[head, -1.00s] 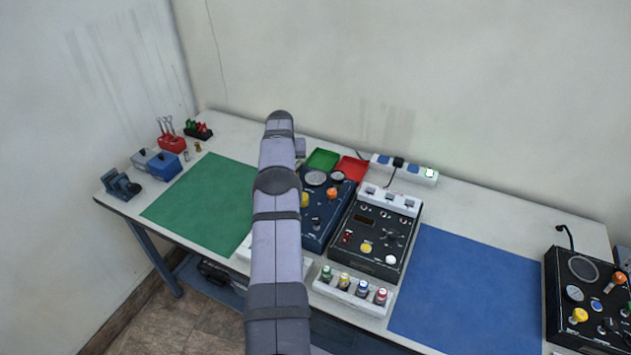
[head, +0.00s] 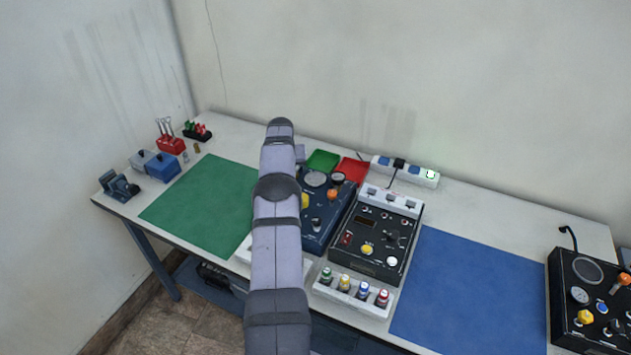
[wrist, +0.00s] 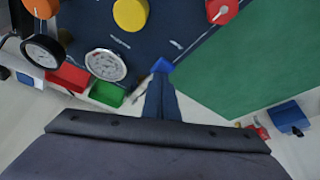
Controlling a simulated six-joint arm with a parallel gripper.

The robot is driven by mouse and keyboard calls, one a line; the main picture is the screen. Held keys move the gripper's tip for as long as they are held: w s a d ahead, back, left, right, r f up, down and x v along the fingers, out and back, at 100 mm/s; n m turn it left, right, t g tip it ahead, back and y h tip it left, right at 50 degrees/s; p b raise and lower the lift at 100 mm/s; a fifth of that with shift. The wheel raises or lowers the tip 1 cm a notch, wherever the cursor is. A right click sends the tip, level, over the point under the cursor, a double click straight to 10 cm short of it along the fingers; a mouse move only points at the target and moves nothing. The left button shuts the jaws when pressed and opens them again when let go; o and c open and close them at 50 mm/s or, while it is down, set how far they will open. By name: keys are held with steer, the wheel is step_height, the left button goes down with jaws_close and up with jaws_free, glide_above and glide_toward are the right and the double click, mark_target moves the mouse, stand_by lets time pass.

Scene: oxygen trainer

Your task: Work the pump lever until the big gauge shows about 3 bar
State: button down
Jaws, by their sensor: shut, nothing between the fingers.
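The blue trainer panel (head: 325,222) stands mid-table, partly behind my arm. Its big round gauge (head: 315,178) also shows in the wrist view (wrist: 105,65); its needle is too small to read. A smaller black-rimmed gauge (wrist: 42,50), a yellow knob (wrist: 130,13) and a red knob (wrist: 222,10) show there too. I cannot tell which part is the pump lever. My gripper (wrist: 163,75) is shut and empty. In the wrist view its fingers appear beside the big gauge, with a brighter blue piece at their tips; contact is unclear. My arm hides the gripper in the head view.
A black panel (head: 377,235) stands right of the blue one, with a bottle rack (head: 352,290) in front. Green (head: 322,160) and red (head: 353,168) trays lie behind. Green (head: 205,205) and blue (head: 470,290) mats are clear. Another black panel (head: 590,305) stands far right.

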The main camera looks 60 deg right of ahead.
steer(key=shift+r+p, duration=0.7)
steer(key=shift+r, duration=0.9)
